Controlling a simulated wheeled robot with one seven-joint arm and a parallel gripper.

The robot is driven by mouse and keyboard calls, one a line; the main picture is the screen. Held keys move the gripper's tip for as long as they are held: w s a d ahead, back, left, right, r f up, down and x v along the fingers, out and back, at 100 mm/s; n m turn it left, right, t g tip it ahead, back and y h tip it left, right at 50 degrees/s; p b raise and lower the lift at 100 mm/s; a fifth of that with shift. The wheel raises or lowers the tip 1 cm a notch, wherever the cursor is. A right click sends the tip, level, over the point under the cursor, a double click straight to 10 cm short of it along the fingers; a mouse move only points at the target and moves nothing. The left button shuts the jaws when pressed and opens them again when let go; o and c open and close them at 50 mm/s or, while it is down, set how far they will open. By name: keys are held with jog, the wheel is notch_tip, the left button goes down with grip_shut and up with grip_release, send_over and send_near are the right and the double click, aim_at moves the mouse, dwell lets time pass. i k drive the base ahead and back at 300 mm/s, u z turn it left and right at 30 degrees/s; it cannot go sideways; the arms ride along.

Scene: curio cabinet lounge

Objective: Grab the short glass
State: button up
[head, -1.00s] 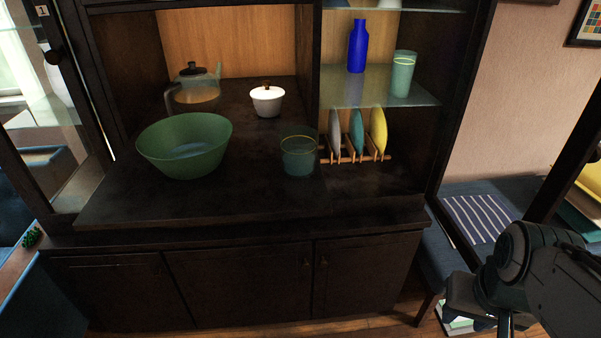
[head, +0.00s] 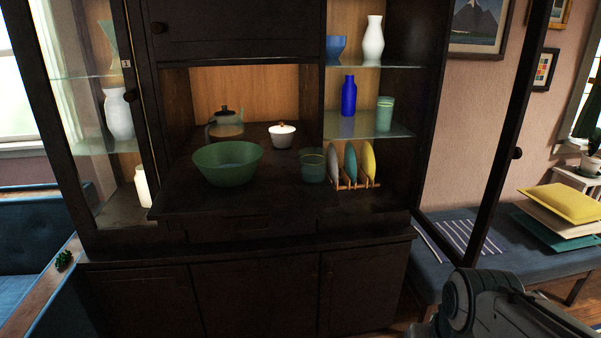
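A taller green glass (head: 384,114) stands on the glass shelf above, right of a blue bottle (head: 348,96). Part of my arm shows at the lower right, well to the right of the short glass and nearer to the camera. My gripper's fingers are not in view.
A green bowl (head: 227,164), a teapot (head: 226,124) and a white lidded pot (head: 282,135) stand left of the short glass. The rack (head: 357,184) holds three plates. An open cabinet door (head: 487,150) stands at right. The counter's front is clear.

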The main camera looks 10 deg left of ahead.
aim_at(313, 160)
jog(key=u, duration=0.6)
jog(key=i, duration=1)
jog(key=z, duration=3.2)
jog(key=k, duration=1.15)
jog(key=u, duration=2)
